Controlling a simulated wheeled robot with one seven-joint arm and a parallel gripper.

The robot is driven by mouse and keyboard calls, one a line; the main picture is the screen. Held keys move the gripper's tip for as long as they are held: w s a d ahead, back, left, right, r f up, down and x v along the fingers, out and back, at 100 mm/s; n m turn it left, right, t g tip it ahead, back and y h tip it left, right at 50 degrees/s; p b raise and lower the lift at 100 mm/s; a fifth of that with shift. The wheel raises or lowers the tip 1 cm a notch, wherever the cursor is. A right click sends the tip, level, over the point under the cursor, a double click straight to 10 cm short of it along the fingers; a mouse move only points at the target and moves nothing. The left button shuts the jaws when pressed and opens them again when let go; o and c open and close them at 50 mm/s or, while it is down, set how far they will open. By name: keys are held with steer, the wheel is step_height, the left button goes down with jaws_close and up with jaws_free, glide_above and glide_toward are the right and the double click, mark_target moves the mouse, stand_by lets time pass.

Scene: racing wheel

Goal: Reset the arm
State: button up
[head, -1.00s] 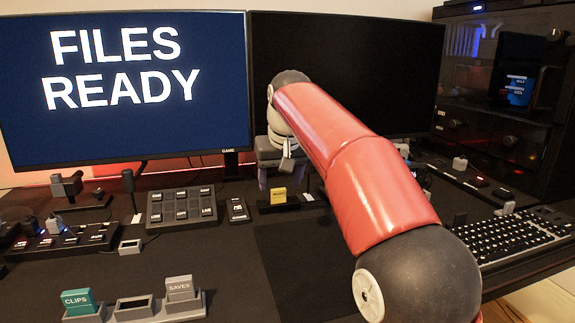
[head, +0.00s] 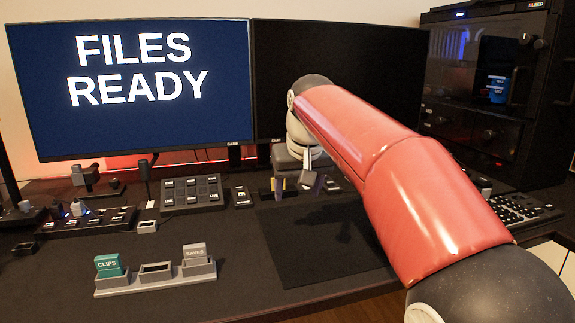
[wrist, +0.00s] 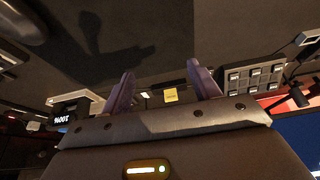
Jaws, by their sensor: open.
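My red and black arm (head: 390,150) reaches across the right half of the desk in the head view. My gripper (head: 279,186) is at its far end, low in front of the monitors, partly hidden by my own wrist. In the wrist view my gripper (wrist: 160,70) shows two purple fingers spread apart, with nothing held between them. A small yellow block (wrist: 171,95) shows beyond the gap between the fingers, apart from them.
A holder (head: 155,282) with a teal CLIPS block (head: 110,265) and a grey SAVES block (head: 195,254) stands at the front left. A button panel (head: 191,193) lies behind it. The left monitor (head: 130,90) reads FILES READY. The dark mat (head: 320,243) is clear.

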steer(key=shift+m+t+h, duration=0.3)
steer(key=shift+m+t, duration=0.1)
steer(key=shift+m, duration=0.3)
steer(key=s+d+f, duration=0.1)
steer(key=s+d, duration=0.1)
steer(key=s, duration=0.2)
steer(key=s+d+f, duration=0.1)
steer(key=s+d, duration=0.2)
steer(key=s, duration=0.1)
steer(key=s+d+f, duration=0.1)
steer(key=s+d, duration=0.2)
steer(key=s, duration=0.1)
steer(key=shift+s+f, duration=0.35)
steer(key=shift+f, duration=0.05)
steer(key=s+d+f, duration=0.2)
steer(key=s+f, duration=0.4)
steer(key=s, duration=0.1)
steer(key=s+d+f+m, duration=0.1)
steer(key=s+d+f, duration=0.2)
steer(key=s+f, duration=0.4)
steer(key=shift+s+d+f+h, duration=0.15)
steer(key=shift+s+f+h, duration=0.15)
steer(key=shift+s, duration=0.45)
steer(key=shift+r, duration=0.1)
